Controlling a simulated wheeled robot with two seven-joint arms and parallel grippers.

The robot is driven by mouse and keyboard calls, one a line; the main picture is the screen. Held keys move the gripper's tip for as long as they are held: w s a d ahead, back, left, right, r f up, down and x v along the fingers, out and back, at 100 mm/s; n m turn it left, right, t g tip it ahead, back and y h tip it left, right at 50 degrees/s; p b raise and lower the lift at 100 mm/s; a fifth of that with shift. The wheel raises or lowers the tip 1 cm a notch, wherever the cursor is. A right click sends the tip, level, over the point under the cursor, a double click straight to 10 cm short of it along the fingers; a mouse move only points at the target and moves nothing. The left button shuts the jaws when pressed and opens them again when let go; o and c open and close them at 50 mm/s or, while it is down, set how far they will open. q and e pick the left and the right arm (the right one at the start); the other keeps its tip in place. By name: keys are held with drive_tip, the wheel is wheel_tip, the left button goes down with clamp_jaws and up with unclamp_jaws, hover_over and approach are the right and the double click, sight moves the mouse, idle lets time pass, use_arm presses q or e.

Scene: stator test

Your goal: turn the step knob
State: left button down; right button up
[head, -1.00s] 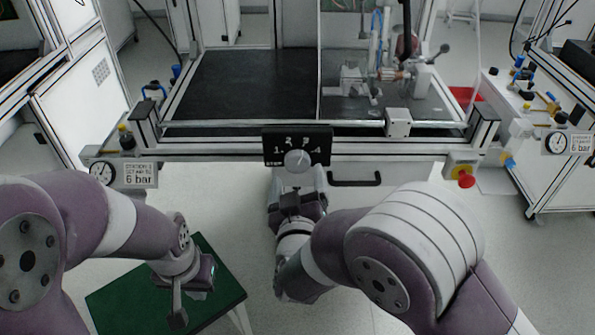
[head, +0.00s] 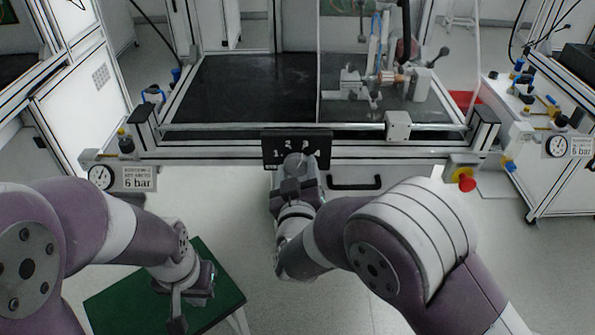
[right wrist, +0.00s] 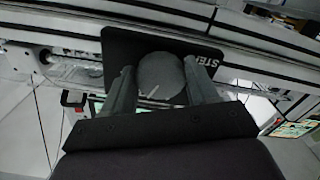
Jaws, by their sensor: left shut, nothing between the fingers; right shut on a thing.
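The step knob (head: 296,160) is a round grey knob on a black plate (head: 322,146) with white numbers, fixed to the front rail of the test bench. My right gripper (head: 296,172) reaches up to it from below in the head view. In the right wrist view the knob (right wrist: 161,77) sits between the two fingers of my right gripper (right wrist: 160,90), which are shut on it. A light pointer line on the knob's face is slanted. My left gripper (head: 178,318) is shut and empty, low at the left above a green-topped stool.
The green stool top (head: 110,305) stands at the lower left. A red emergency button (head: 466,183) is on the bench front to the right, with a black drawer handle (head: 355,183) below the rail. A pressure gauge (head: 101,177) is at the left.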

drive_tip(key=m+b, duration=0.1)
drive_tip(key=m, duration=0.1)
drive_tip(key=m+b, duration=0.1)
drive_tip(key=m, duration=0.2)
drive_tip(key=shift+a+f, duration=0.1)
drive_tip(key=shift+f, duration=0.1)
drive_tip(key=shift+r+m+b, duration=0.1)
drive_tip(key=shift+m+b, duration=1.15)
drive_tip(key=shift+m, duration=0.65)
drive_tip(key=o, duration=1.1)
drive_tip(key=shift+c, duration=0.2)
drive_tip(key=shift+r, duration=0.1)
